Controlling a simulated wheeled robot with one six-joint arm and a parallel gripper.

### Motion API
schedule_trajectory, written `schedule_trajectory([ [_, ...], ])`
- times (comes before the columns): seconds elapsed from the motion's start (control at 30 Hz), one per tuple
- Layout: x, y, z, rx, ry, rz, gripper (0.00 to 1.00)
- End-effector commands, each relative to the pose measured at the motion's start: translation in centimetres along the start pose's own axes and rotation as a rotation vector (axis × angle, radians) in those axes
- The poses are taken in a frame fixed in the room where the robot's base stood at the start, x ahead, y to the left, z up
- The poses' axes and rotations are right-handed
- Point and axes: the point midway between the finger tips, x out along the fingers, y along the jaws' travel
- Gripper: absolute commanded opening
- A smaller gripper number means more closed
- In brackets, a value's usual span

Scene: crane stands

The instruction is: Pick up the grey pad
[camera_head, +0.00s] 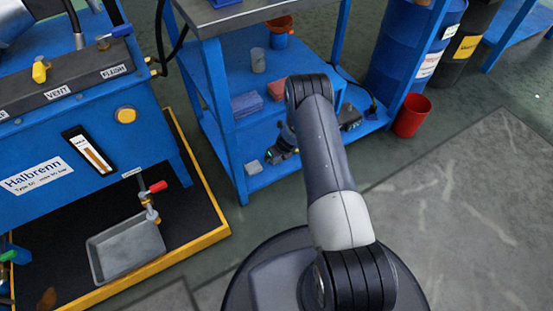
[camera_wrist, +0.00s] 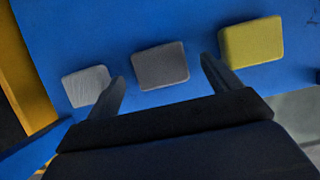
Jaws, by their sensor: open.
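In the wrist view a dark grey pad (camera_wrist: 160,66) lies on a blue surface, in the middle of a row of three. My gripper (camera_wrist: 163,72) is open and empty. Its two fingers appear on either side of the dark grey pad, with gaps on both sides. I cannot tell how far above the surface they are. A lighter grey, ribbed block (camera_wrist: 86,86) lies just left of the left finger, and a yellow pad (camera_wrist: 252,42) lies beyond the right finger. In the head view my arm hides most of this area.
In the head view a blue shelf unit (camera_head: 228,140) has a lower shelf with a small light grey block (camera_head: 253,167). Its upper shelf and posts stand close around my arm. A red bucket (camera_head: 411,116) stands right of it; a blue machine (camera_head: 150,105) stands left.

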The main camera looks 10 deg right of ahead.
Motion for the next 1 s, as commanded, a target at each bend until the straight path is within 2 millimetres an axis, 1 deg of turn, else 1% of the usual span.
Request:
schedule_trajectory([
  [0.03, 1.2, 0.1, -0.2, -0.002, 0.0, 0.001, 0.85],
  [0.1, 1.8, 0.0, -0.1, -0.001, -0.001, 0.0, 0.85],
  [0.2, 2.2, 0.0, -0.1, 0.0, 0.0, 0.0, 0.85],
  [0.4, 2.1, 0.0, 0.0, 0.0, 0.0, -0.001, 0.85],
  [0.47, 2.1, 0.0, 0.0, 0.0, 0.0, -0.001, 0.8],
  [1.0, 2.1, 0.0, 0.0, 0.0, -0.001, -0.001, 0.37],
])
